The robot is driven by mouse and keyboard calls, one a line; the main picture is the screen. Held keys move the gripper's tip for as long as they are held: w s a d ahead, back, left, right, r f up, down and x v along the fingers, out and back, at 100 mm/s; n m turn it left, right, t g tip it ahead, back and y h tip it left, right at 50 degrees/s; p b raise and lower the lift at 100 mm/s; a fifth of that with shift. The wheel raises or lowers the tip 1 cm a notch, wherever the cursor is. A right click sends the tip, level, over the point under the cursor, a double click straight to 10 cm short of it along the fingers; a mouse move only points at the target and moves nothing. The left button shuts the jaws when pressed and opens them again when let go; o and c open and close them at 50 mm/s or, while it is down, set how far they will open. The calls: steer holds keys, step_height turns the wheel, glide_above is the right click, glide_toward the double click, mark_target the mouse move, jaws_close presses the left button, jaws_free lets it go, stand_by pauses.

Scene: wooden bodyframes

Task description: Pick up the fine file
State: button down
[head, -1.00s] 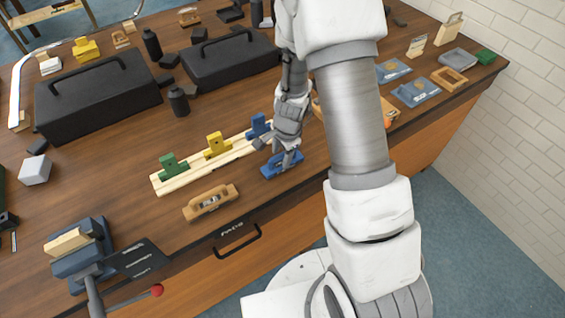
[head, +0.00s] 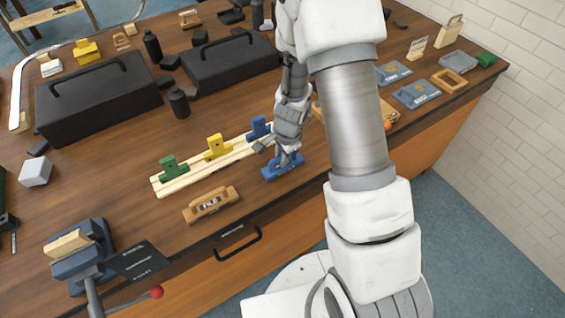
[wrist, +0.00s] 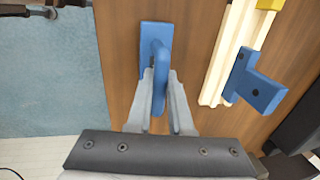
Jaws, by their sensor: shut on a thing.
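A blue block with a raised handle (head: 283,168) lies on the wooden bench near its front edge. It also shows in the wrist view (wrist: 155,38). My gripper (head: 287,155) is over it, pointing down. In the wrist view my gripper (wrist: 160,78) has one finger on each side of the handle and is shut on it. The block appears to rest on the bench still. I see no label on the blue block.
A pale wooden rail (head: 236,154) with green, yellow and blue clamp-like pieces lies just behind. Two black toolboxes (head: 98,97) stand farther back. A blue vise (head: 85,258) sits at front left. Bare bench lies between the vise and the rail.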

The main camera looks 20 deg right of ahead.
steer(key=shift+r, duration=0.15)
steer(key=shift+r, duration=0.3)
steer(key=r, duration=0.3)
steer(key=shift+s+d+r, duration=0.15)
steer(key=shift+d+r, duration=0.2)
steer(key=s+d+r, duration=0.6)
steer(key=s+d, duration=0.1)
steer(key=d, duration=0.1)
steer(key=shift+d+r+b, duration=0.2)
steer(key=shift+d+b, duration=0.1)
steer(key=c, duration=1.3)
jaws_free()
steer(key=shift+w, duration=0.1)
jaws_close()
